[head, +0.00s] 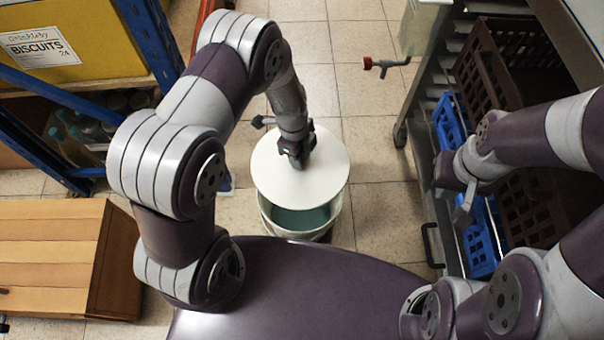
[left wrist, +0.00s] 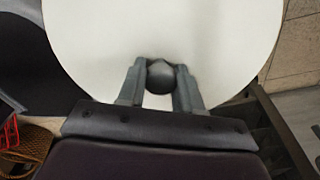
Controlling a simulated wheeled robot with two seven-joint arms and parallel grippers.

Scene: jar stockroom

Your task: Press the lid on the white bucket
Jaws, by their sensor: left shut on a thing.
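The white bucket (head: 330,224) stands on the tiled floor in front of my base. A round white lid (head: 276,180) is over it, set toward the far side. A crescent of the bucket's greenish inside shows at the near side, so the lid does not cover the mouth evenly in this view. I cannot tell whether the lid touches the rim. My left gripper (head: 297,161) is shut on the lid's dark knob (left wrist: 160,75); the lid (left wrist: 110,35) fills much of the left wrist view. My right gripper (head: 447,172) is empty-looking beside the rack; its fingers are unclear.
At the right, a metal rack holds brown (head: 515,70) and blue crates (head: 482,250). Floor tiles right of the bucket are clear.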

